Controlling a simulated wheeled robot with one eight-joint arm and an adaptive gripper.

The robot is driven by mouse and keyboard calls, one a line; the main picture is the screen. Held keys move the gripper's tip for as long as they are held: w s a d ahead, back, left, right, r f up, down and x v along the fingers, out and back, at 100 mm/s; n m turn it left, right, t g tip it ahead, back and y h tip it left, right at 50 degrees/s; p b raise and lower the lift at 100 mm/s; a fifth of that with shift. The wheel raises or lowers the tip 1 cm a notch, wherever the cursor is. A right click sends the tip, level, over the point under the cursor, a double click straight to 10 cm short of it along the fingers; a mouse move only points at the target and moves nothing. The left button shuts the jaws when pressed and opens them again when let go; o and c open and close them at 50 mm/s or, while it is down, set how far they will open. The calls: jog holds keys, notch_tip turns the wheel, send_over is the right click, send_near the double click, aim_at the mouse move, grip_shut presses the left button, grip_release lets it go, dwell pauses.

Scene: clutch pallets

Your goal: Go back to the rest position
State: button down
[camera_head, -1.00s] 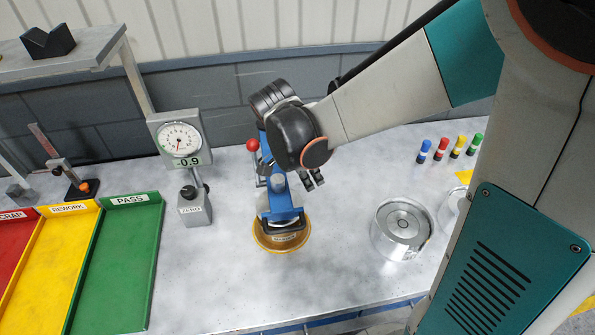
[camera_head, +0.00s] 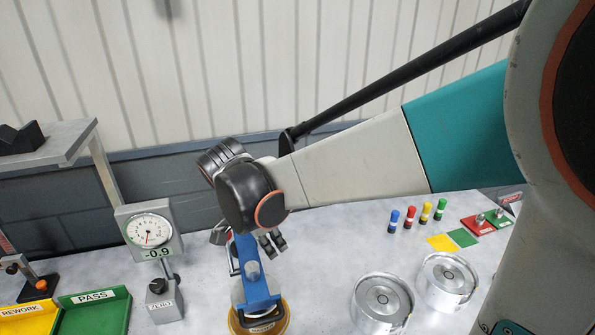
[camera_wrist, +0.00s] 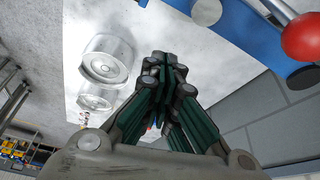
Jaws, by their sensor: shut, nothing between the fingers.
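My gripper (camera_head: 271,242) is shut and empty, raised above the bench beside the blue press. In the wrist view my gripper (camera_wrist: 165,68) shows its green-and-grey fingers closed together. The blue press (camera_head: 256,278) stands on a round brass-coloured base (camera_head: 280,318) at the bottom middle of the head view. My gripper is just right of its upper part in that view; I cannot tell whether they touch. In the wrist view the blue press (camera_wrist: 250,32) and its red knob (camera_wrist: 302,37) show at the top right.
Two silver round parts, a nearer one (camera_head: 383,302) and another (camera_head: 447,281), sit on the bench (camera_head: 335,240). Several coloured markers (camera_head: 425,213) stand behind them. A dial gauge (camera_head: 150,233) stands left of the press. A green PASS tray (camera_head: 97,312) lies at lower left.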

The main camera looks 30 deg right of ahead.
jog(key=s+f+n+t+y+b, duration=0.3)
jog(key=s+f+n+t+b, duration=0.3)
jog(key=s+n+b, duration=0.5)
jog(key=shift+f+n+t+y, duration=0.2)
jog(key=shift+n+t+y, duration=0.2)
jog(key=shift+n, duration=2.6)
